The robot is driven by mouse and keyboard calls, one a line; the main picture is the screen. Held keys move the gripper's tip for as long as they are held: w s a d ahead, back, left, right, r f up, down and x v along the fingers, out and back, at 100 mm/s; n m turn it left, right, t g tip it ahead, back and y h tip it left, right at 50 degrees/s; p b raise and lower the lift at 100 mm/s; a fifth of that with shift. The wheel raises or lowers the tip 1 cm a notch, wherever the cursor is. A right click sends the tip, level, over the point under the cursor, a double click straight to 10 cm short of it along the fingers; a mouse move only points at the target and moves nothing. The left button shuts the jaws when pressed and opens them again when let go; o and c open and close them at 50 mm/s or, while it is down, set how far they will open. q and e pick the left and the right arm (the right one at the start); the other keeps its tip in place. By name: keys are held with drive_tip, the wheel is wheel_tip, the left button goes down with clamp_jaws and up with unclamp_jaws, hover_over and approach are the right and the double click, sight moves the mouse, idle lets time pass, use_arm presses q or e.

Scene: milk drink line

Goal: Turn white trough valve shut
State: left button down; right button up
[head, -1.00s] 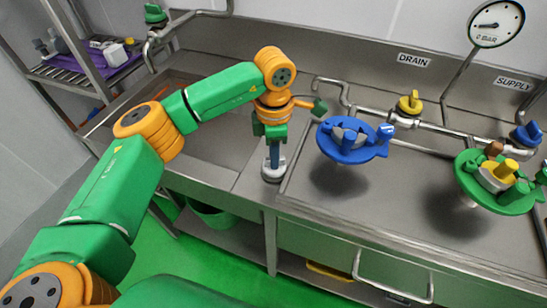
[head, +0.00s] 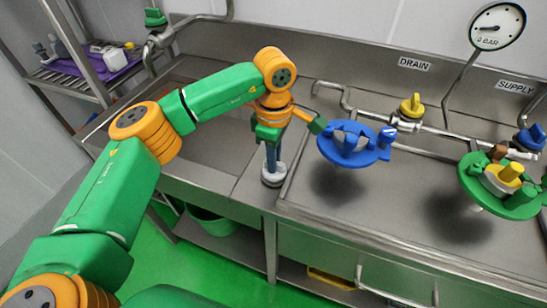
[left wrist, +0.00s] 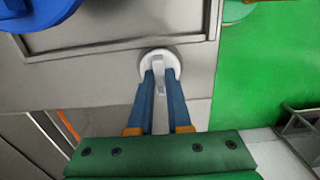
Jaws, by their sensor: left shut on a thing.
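The white trough valve (head: 274,177) is a round white base on the steel bench edge, below my left gripper (head: 272,166). In the left wrist view the valve (left wrist: 172,54) shows a pale grey lever across its white disc. My left gripper (left wrist: 160,88) points straight down, with its two blue fingers on either side of the lever, shut on it. The fingers hide part of the lever in the head view. My right gripper is not in view.
A blue round fixture (head: 345,155) and a green one (head: 485,200) stand to the right. Behind them are a yellow valve (head: 412,106), a blue valve (head: 530,138) and pipes. A gauge (head: 497,26) reads near zero. A shelf (head: 65,88) stands at the left.

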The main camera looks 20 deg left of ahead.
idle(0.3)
use_arm(q)
drive_tip(key=c, duration=0.9)
unclamp_jaws()
drive_tip(key=shift+d, duration=0.1)
drive_tip(key=shift+o, duration=0.2)
wheel_tip(320, 180, up, 7)
drive_tip(key=shift+r+b, duration=0.1)
drive_tip(key=shift+b, duration=0.2)
